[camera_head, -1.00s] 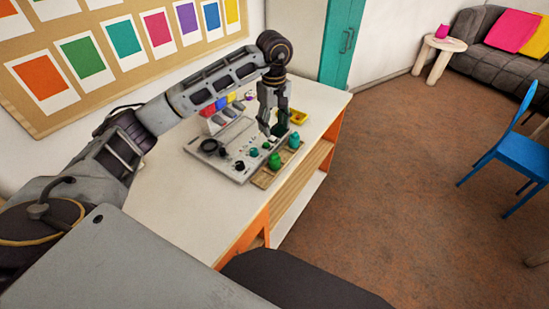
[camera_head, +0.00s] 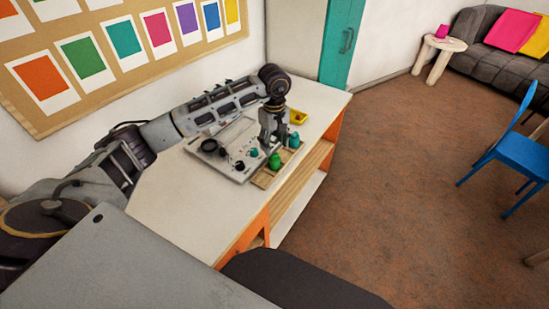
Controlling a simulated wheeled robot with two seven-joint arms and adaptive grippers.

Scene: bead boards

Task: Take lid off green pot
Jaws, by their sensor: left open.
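A green pot (camera_head: 275,161) stands on a wooden tray (camera_head: 262,181) near the table's right edge. A teal pot (camera_head: 294,141) stands farther back on the same tray. Both are small here, and I cannot make out a separate lid on either. My left gripper (camera_head: 273,143) is open and points down, just behind the green pot and to the left of the teal one. It hides what lies directly behind its fingers. My right gripper is not in view.
A light grey board (camera_head: 207,159) with dark round parts lies left of the tray. A yellow tray (camera_head: 298,117) sits behind the gripper. The near part of the white table (camera_head: 190,220) is clear. A blue chair (camera_head: 505,155) stands far right.

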